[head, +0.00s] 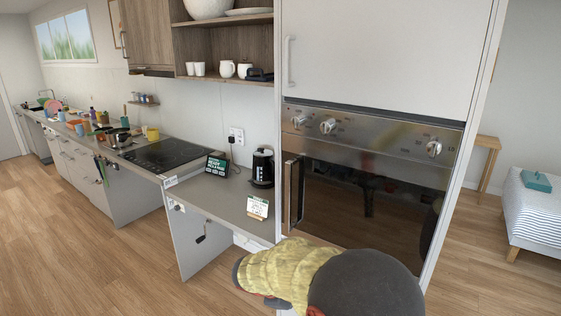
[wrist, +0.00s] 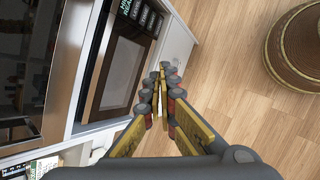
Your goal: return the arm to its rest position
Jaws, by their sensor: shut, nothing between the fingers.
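My arm (head: 285,272), in a yellow sleeve with dark joints, reaches in at the bottom of the head view, in front of the counter end and the oven. Its gripper is not clearly visible there. In the wrist view my gripper (wrist: 165,72) shows its yellow-padded fingers, with the tips close together. It is shut and holds nothing. Wood floor lies behind and to the right of the fingertips, and a pale panel edge is close on their left.
The counter (head: 232,196) carries a black kettle (head: 262,168), a dark display (head: 217,164) and a small sign card (head: 258,207). The tall oven (head: 365,200) stands at right. A crank handle (head: 201,234) hangs below the counter. A round brown object (wrist: 300,45) is on the floor. Open floor lies left.

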